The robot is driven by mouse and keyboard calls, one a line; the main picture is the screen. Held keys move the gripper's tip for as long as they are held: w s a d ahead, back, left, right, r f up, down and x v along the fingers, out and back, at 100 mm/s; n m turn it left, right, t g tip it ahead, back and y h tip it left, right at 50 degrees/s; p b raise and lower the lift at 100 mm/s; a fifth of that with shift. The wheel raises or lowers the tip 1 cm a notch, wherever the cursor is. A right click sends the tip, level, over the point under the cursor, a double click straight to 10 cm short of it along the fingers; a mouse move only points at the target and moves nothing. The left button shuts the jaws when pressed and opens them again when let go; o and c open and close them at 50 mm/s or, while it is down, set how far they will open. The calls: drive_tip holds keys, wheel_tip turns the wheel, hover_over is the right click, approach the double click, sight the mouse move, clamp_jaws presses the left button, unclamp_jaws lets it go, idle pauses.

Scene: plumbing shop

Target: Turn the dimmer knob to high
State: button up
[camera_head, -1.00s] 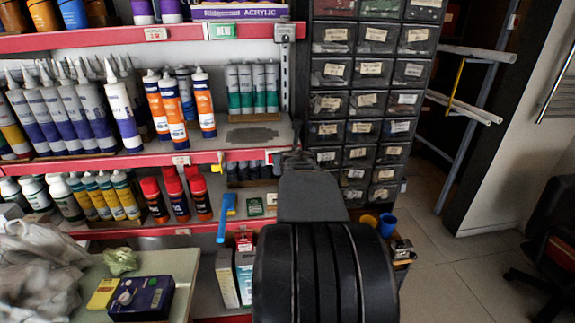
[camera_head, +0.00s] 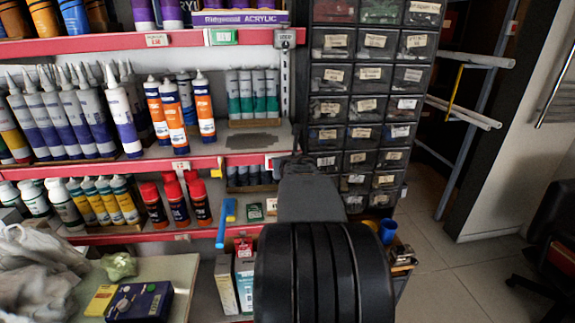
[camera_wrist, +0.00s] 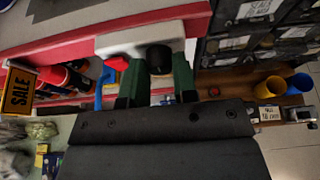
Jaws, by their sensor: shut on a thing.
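The dimmer is a pale box (camera_wrist: 118,42) with a black round knob (camera_wrist: 159,58) in the wrist view, in front of the red shelf edge. My gripper (camera_wrist: 158,72) has its two green fingers on either side of the knob and is shut on it. No setting mark on the knob can be read. In the head view my gripper (camera_head: 297,158) reaches toward the middle shelf's right end. My own wrist hides the fingertips and knob there.
Shelves with red edges (camera_head: 130,166) hold tubes and bottles on the left. A dark drawer cabinet (camera_head: 362,103) stands close on the right. A blue-handled tool (camera_head: 222,230) hangs left of my arm. Blue (camera_wrist: 300,83) and yellow (camera_wrist: 268,86) cups stand below right.

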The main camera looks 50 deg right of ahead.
drive_tip(key=shift+m, duration=0.3)
drive_tip(key=shift+f+m+t+h+b, duration=0.25)
drive_tip(key=shift+m+t+h+b, duration=0.85)
drive_tip(key=shift+m+b, duration=3.55)
drive_tip(key=shift+f+m+t+h+b, duration=0.25)
drive_tip(key=shift+m+t+h+b, duration=1.05)
drive_tip(key=shift+m, duration=5.7)
drive_tip(key=shift+f+m+t+h+b, duration=0.35)
drive_tip(key=shift+m+t+b, duration=0.95)
drive_tip(key=shift+m+b, duration=3.8)
drive_tip(key=shift+r+m+p, duration=0.2)
drive_tip(key=shift+m+p, duration=0.4)
drive_tip(key=shift+m, duration=0.45)
